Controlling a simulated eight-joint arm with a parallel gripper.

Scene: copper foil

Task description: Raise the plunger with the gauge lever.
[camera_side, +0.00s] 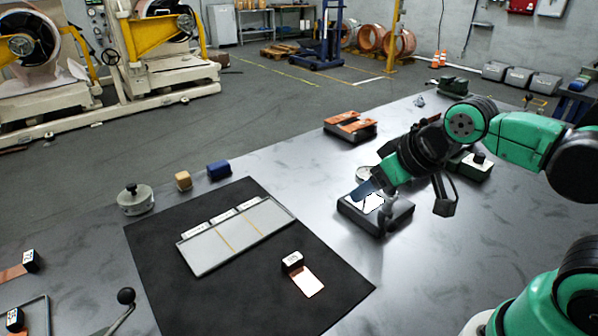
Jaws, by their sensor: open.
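My gripper (370,192) is over a low dark block with a bright top plate (376,213) at right of centre. Its blue fingers are open, close to that plate; I cannot tell whether they touch it. A pale round part (363,173) shows just behind the fingers, partly hidden; it may be the gauge dial. I cannot make out a plunger or a gauge lever there, as my gripper and wrist cover much of that spot.
A black mat (170,290) carries a grey tray with labelled sections (240,236) and a tagged copper foil strip (308,281). A round knobbed weight (135,198), a yellow block (183,180) and a blue block (218,170) line the far edge. Copper pieces (350,124) lie behind my gripper.

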